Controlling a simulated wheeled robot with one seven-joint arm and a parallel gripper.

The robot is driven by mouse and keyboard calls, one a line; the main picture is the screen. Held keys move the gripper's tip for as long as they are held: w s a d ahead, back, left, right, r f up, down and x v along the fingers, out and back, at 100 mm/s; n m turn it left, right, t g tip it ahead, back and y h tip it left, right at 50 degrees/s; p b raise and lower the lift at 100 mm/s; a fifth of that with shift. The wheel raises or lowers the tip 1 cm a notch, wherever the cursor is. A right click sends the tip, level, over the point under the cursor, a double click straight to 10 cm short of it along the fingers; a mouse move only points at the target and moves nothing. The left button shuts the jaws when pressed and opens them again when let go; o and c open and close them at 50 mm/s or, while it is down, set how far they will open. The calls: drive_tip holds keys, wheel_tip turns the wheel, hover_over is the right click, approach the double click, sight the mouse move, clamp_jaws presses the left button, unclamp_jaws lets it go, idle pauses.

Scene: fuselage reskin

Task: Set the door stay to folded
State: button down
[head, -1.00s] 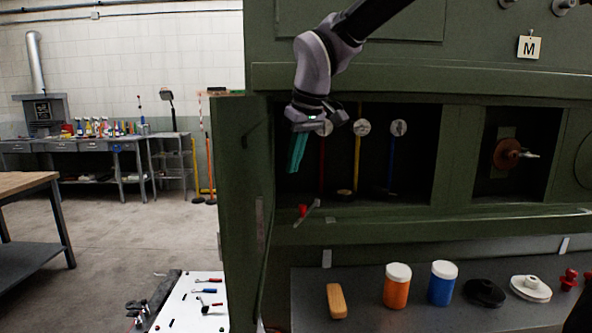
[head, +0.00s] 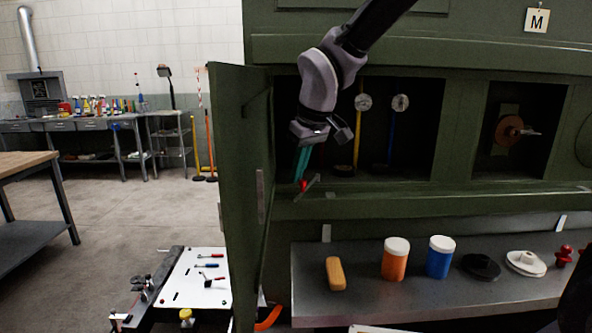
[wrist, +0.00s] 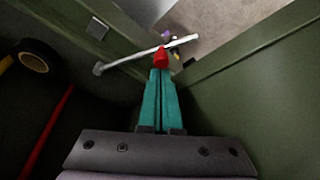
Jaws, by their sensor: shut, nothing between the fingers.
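The door stay (wrist: 135,58) is a thin grey metal bar with a red knob (wrist: 160,60). In the wrist view it runs from a pivot on the sill at left, up and right past the opening's edge towards the door. In the head view the stay (head: 311,184) sits at the opening's lower left corner, its red knob (head: 303,185) beside it. The green door (head: 243,190) stands open at left. My gripper (wrist: 160,72) has its teal fingers together and empty. The fingertips are right at the knob; whether they touch it I cannot tell.
The opening behind holds a yellow rod (head: 357,140) and a blue rod (head: 391,140) with round gauges. Below, a grey shelf (head: 400,300) carries an orange jar (head: 396,262), a blue jar (head: 439,260) and other parts. The door hems in my gripper at left.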

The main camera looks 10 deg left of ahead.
drive_tip(key=shift+d, duration=0.1)
drive_tip(key=shift+s+d+n, duration=0.1)
drive_tip(key=shift+d+n, duration=0.15)
drive_tip(key=shift+n, duration=0.15)
drive_tip(key=shift+d, duration=0.1)
drive_tip(key=w+d+n+g, duration=0.2)
drive_tip(key=d+n, duration=0.3)
drive_tip(key=d, duration=0.5)
drive_tip(key=shift+w+n+y, duration=0.3)
drive_tip(key=shift+w+y, duration=0.1)
drive_tip(key=shift+w, duration=0.25)
idle(0.3)
idle(0.4)
